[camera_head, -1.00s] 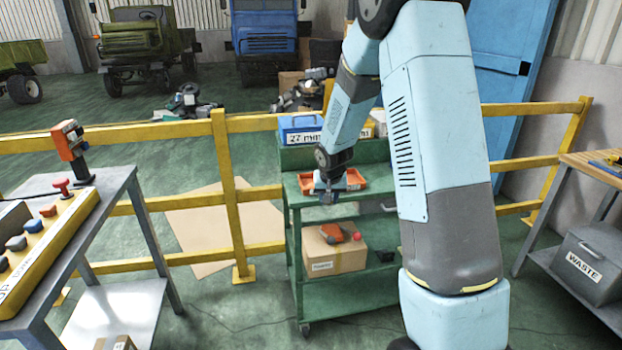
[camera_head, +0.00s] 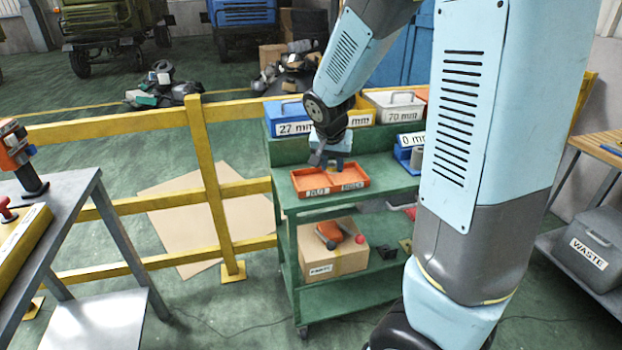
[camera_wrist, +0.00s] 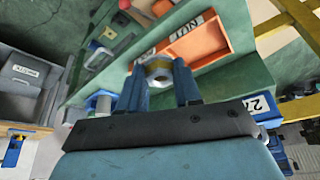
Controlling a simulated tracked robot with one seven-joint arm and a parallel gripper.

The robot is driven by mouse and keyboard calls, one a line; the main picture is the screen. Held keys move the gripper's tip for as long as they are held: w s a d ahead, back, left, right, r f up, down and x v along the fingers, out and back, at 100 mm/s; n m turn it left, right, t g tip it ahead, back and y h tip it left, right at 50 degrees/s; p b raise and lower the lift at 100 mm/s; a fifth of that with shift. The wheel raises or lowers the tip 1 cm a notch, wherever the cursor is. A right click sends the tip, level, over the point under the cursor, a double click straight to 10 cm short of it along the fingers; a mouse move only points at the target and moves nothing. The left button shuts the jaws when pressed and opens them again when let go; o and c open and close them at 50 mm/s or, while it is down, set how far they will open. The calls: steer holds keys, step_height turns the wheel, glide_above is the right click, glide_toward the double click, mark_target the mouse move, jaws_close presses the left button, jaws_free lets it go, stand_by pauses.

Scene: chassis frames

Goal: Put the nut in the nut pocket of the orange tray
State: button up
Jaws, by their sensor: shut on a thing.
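The orange tray (camera_head: 352,189) lies on the top of the green cart, with a NUT label at the left of its front wall and another label at the right. It also shows in the wrist view (camera_wrist: 207,44), where its visible floor looks bare. My gripper (camera_head: 328,161) is over the back part of the tray. In the wrist view my gripper (camera_wrist: 161,80) is shut on a metallic nut (camera_wrist: 157,70) with a brassy inner ring, held between the fingertips. The nut cannot be made out in the head view, and its height over the tray is hard to judge.
Behind the tray stand a blue 27 mm bin (camera_head: 288,119) and a grey 70 mm bin (camera_head: 394,106). A blue holder (camera_head: 405,156) is on the cart at right. A cardboard box (camera_head: 330,255) sits on the lower shelf. A yellow railing (camera_head: 205,165) runs along the cart's left.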

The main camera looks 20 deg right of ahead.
steer(key=w+a+f, duration=0.1)
steer(key=w+f, duration=0.3)
steer(key=w, duration=0.5)
glide_above(312, 184)
steer(key=s, duration=0.1)
step_height(312, 184, down, 5)
steer(key=shift+s+a+f, duration=0.1)
steer(key=shift+a+f, duration=0.05)
steer(key=shift+f, duration=0.25)
steer(key=shift+w+f, duration=0.2)
steer(key=shift+f, duration=1.3)
steer(key=shift+s+f, duration=0.15)
steer(key=shift+f, duration=0.2)
